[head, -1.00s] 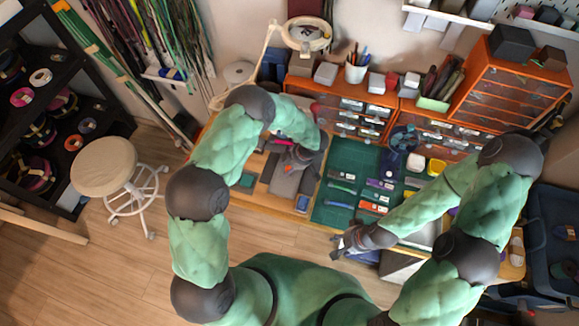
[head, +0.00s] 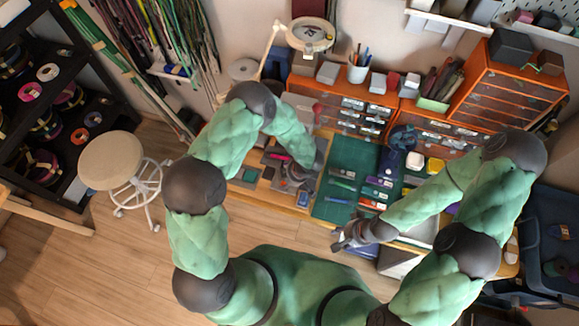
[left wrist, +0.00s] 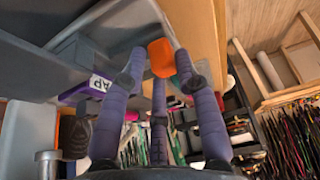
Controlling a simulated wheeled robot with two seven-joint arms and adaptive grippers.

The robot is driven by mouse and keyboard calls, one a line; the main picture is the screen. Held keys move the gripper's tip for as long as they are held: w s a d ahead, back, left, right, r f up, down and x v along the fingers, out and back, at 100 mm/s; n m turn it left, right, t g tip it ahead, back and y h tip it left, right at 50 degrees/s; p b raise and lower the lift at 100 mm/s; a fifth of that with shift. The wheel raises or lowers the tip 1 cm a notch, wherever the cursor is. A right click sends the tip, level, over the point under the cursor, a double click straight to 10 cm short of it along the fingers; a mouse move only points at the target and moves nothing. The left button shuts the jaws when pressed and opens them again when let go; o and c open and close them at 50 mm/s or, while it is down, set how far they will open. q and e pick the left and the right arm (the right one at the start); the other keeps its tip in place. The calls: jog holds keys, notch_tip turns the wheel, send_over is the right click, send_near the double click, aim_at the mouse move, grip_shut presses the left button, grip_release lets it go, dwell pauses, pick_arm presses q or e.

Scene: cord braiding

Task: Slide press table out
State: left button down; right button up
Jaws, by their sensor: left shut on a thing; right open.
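My left gripper (head: 298,186) is over the left part of the workbench, beside the green cutting mat (head: 352,158). In the left wrist view its purple fingers (left wrist: 160,75) are closed around a small orange-red knob (left wrist: 161,57). The knob sits at the end of a grey metal part (left wrist: 120,22), which I take to be the press table. In the head view my arm and hand hide most of the press. My right gripper (head: 345,238) is open and empty at the bench's front edge.
Orange drawer units (head: 355,112) line the back of the bench. Several small tools lie on the mat.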

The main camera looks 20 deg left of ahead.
pick_arm(q)
jog(key=s+p, duration=0.1)
jog(key=s, duration=0.3)
jog(key=shift+s+a, duration=0.1)
jog(key=shift+s, duration=0.3)
jog(key=shift+s+f, duration=0.15)
jog(key=shift+s, duration=0.3)
jog(key=c, duration=1.1)
grip_release()
jog(key=shift+w+r, duration=0.2)
jog(key=shift+r, duration=0.25)
jog(key=v, duration=1.1)
jog(key=shift+s+r, duration=0.1)
jog(key=shift+s, duration=0.05)
